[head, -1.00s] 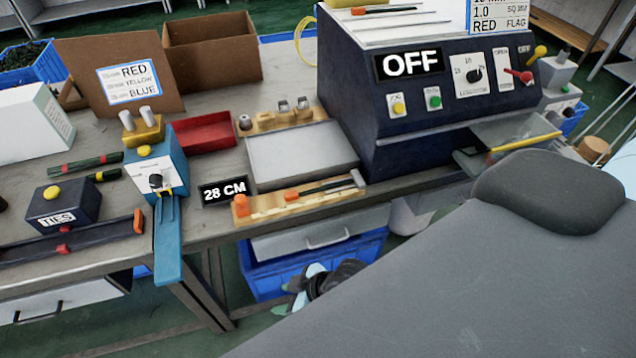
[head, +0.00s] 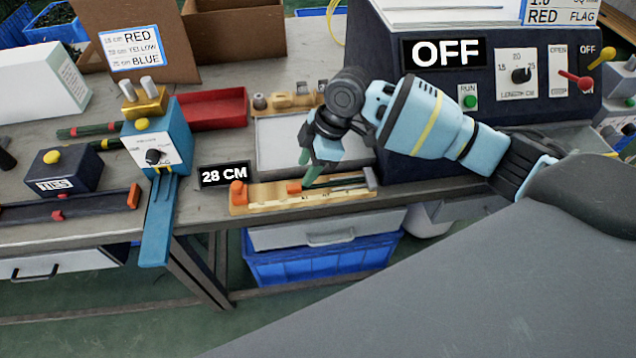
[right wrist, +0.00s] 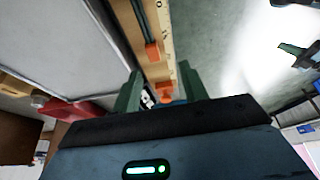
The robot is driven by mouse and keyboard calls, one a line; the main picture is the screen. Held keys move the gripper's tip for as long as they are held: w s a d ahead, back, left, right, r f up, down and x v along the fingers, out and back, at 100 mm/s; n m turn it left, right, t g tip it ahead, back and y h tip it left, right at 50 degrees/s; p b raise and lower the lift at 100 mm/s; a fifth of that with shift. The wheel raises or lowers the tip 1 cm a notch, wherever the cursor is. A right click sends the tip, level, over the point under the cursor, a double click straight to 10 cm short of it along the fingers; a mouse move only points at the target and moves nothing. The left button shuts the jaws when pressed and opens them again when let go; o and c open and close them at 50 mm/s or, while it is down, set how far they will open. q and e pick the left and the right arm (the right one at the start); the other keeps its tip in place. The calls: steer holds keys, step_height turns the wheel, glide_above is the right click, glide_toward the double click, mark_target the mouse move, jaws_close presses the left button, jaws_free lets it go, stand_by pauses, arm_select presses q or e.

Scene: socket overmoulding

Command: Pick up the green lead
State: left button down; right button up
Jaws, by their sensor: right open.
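A dark green lead (head: 347,180) with an orange end lies along the wooden measuring board (head: 262,205) at the bench's front edge. Its orange end (right wrist: 152,52) and dark shaft (right wrist: 138,18) also show in the right wrist view. My right gripper (head: 312,165) is open and empty, pointing down just above the board and lead, hiding part of them. In the right wrist view its green fingers (right wrist: 160,88) stand apart, with the board between and beyond them. What seems to be my left gripper (right wrist: 292,49) shows small at the right edge there; its opening is unclear.
A dark machine (head: 440,140) marked OFF stands right of the board, behind my right arm. A grey plate (head: 280,145) lies behind the board. A 28 CM sign (head: 224,173) and a blue device (head: 160,150) stand left. Other green leads (head: 88,129) lie further left.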

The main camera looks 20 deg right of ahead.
mark_target(297, 186)
steer(key=shift+w+d+r, duration=0.25)
steer(key=shift+w+r, duration=0.1)
steer(key=shift+r, duration=0.1)
steer(key=shift+w+d, duration=0.1)
steer(key=shift+d, duration=0.1)
arm_select(q)
steer(key=shift+s+f, duration=0.25)
steer(key=shift+s, duration=0.05)
arm_select(e)
steer(key=shift+x, duration=1.35)
steer(key=x, duration=0.5)
steer(key=shift+d, duration=0.2)
arm_select(q)
steer(key=shift+s, duration=0.1)
arm_select(e)
jaws_close()
arm_select(q)
steer(key=shift+w, duration=0.3)
